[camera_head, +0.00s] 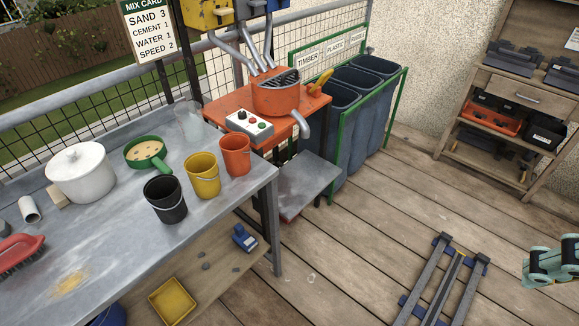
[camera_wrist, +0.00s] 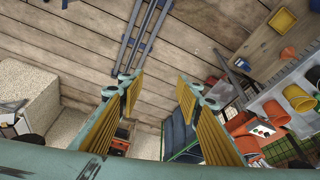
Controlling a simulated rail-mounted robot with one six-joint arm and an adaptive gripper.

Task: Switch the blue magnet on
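A small blue block with a dark top part (camera_head: 244,238), which looks like the blue magnet, sits on the lower wooden shelf under the metal bench. It is too small to tell its switch position. In the wrist view a small blue thing (camera_wrist: 242,64) shows on the shelf, probably the same one. My gripper (camera_wrist: 158,92) has two yellow-padded fingers spread wide apart with nothing between them. It is well away from the blue block.
The bench (camera_head: 110,230) carries a white pot (camera_head: 80,172) and several buckets. A yellow tray (camera_head: 172,300) lies on the lower shelf. An orange mixer (camera_head: 276,97) stands behind. Metal rails with blue parts (camera_head: 445,285) lie at the lower right. The plank floor between is clear.

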